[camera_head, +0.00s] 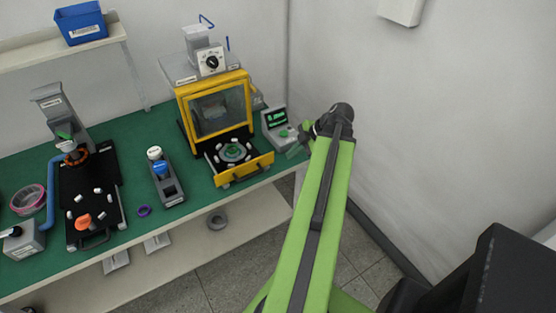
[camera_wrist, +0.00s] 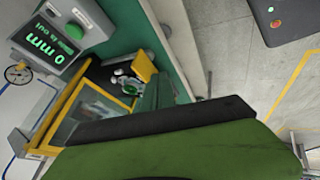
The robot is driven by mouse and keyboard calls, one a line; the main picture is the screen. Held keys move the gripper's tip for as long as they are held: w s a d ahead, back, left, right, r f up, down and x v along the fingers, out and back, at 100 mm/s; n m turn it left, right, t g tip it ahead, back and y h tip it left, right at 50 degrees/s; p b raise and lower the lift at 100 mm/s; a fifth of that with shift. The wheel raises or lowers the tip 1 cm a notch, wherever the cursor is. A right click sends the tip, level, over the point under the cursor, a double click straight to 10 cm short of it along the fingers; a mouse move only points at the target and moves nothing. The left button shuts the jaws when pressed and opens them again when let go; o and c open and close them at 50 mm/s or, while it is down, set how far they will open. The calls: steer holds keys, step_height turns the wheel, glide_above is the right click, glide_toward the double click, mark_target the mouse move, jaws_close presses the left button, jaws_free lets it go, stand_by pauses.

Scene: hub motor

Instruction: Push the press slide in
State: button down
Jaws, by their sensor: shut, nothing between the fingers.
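The press (camera_head: 217,108) has a yellow frame and a clear window, and stands at the back right of the green bench. Its slide (camera_head: 256,166) is out toward the bench's front edge, with a yellow front plate and a round metal part on its black tray. The slide's yellow front (camera_wrist: 145,66) also shows in the wrist view, beyond my gripper. The fingertips are small in the head view.
A grey display unit (camera_head: 277,128) with a green button stands right of the press; its screen reads 0 mm in the wrist view (camera_wrist: 42,45). A blue-and-white bottle holder (camera_head: 170,190) and a black fixture (camera_head: 70,225) stand left. Floor is free before the bench.

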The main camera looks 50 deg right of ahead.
steer(key=s+d, duration=0.2)
steer(key=b, duration=0.8)
glide_toward(271, 162)
steer(key=shift+n, duration=0.4)
steer(key=x, duration=0.3)
steer(key=s+x, duration=0.1)
steer(key=shift+w+a+f, duration=0.15)
steer(key=shift+a+f, duration=0.1)
steer(key=shift+f, duration=0.2)
steer(key=shift+w+d, duration=0.1)
steer(key=shift+w, duration=0.4)
